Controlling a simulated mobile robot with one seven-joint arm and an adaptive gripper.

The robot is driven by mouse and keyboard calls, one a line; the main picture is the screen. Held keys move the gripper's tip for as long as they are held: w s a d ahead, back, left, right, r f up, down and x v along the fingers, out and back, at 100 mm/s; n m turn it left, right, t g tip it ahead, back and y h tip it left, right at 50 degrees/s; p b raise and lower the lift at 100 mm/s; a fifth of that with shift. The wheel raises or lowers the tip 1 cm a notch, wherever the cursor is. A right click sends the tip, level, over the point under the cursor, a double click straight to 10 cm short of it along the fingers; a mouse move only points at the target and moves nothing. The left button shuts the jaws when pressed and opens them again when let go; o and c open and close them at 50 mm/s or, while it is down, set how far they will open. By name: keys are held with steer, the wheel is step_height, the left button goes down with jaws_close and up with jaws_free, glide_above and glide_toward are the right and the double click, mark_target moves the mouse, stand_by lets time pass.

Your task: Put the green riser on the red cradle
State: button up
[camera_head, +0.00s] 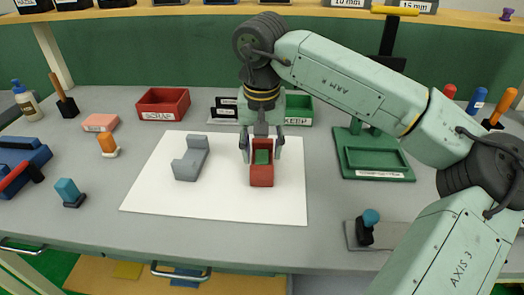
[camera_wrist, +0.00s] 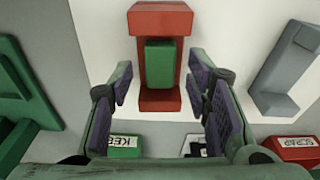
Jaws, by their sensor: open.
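The red cradle (camera_head: 262,177) stands on the white sheet near the middle of the table. The green riser (camera_head: 262,157) sits in the cradle between its two raised ends. In the wrist view the green riser (camera_wrist: 160,64) lies lengthwise within the red cradle (camera_wrist: 160,18). My gripper (camera_head: 263,152) is over the cradle's far end, pointing down. In the wrist view my gripper's fingers (camera_wrist: 166,92) are spread wide, one on each side, with visible gaps to the riser. The gripper is open and holds nothing. The riser's underside is hidden.
A grey cradle-shaped block (camera_head: 191,160) stands left on the white sheet (camera_head: 222,205). Behind are a red SCRAP bin (camera_head: 163,103), black label holders (camera_head: 224,108) and a green KEEP bin (camera_head: 298,110). A green fixture (camera_head: 376,160) stands right. The sheet's front is clear.

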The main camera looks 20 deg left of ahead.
mark_target(262, 162)
step_height(262, 162, up, 11)
steer(key=s, duration=0.1)
steer(key=shift+d+b, duration=0.2)
steer(key=shift+b, duration=0.25)
steer(key=shift+s+f, duration=0.15)
